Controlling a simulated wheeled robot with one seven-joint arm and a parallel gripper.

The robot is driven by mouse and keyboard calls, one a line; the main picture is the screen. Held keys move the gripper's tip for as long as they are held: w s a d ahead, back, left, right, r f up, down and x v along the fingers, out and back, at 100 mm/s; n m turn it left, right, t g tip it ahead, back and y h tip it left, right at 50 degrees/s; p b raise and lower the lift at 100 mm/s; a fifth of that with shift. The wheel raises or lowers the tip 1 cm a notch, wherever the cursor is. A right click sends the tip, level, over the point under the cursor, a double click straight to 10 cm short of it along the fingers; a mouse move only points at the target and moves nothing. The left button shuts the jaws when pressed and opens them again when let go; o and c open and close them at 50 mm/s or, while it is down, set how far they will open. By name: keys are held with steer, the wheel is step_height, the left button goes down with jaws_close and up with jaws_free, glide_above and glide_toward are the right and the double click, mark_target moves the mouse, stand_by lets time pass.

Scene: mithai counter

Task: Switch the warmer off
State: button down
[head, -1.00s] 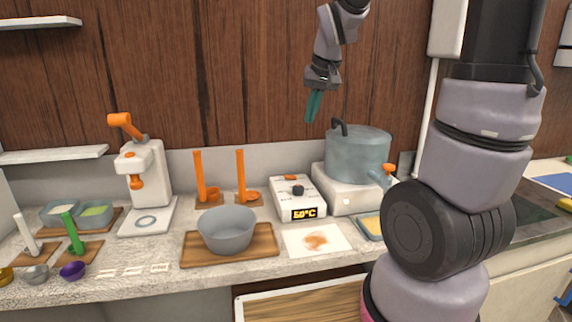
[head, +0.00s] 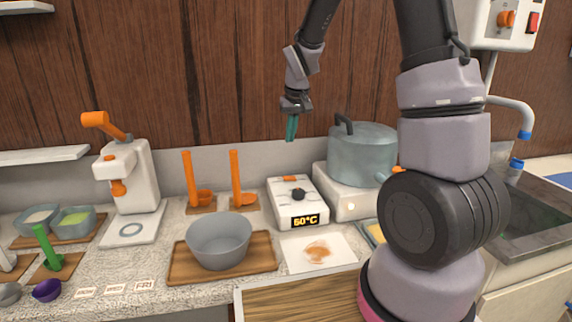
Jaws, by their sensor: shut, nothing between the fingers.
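A white box (head: 299,208) with a lit temperature display, a black knob (head: 298,194) and an orange switch (head: 289,179) stands on the counter. It looks like the warmer; the display seems to read 50°C or 60°C. Right beside it, a large lidded grey-blue pot (head: 361,157) stands on a white base (head: 349,205) with a small round button. I cannot tell whether that base is part of the warmer. My gripper (head: 291,130) is shut and empty, its teal fingers pointing down. It is in the air above and apart from the box, in front of the wooden wall.
A grey bowl (head: 219,240) on a wooden board, orange ladles (head: 236,180) and a white press-like machine (head: 135,180) stand to the left. A stained white sheet (head: 320,254) lies before the box. A wall box (head: 498,24) with an orange knob and red switch hangs upper right.

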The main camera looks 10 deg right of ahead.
glide_toward(287, 177)
steer(key=x, duration=0.2)
steer(key=a+x, duration=0.1)
steer(key=x, duration=0.2)
steer(key=shift+f, duration=0.15)
steer(key=shift+a+f, duration=0.15)
steer(key=shift+f, duration=0.35)
steer(key=shift+a+f, duration=0.2)
steer(key=shift+f, duration=0.2)
steer(key=shift+d+r, duration=0.35)
steer(key=shift+d, duration=0.4)
steer(key=shift+r, duration=0.1)
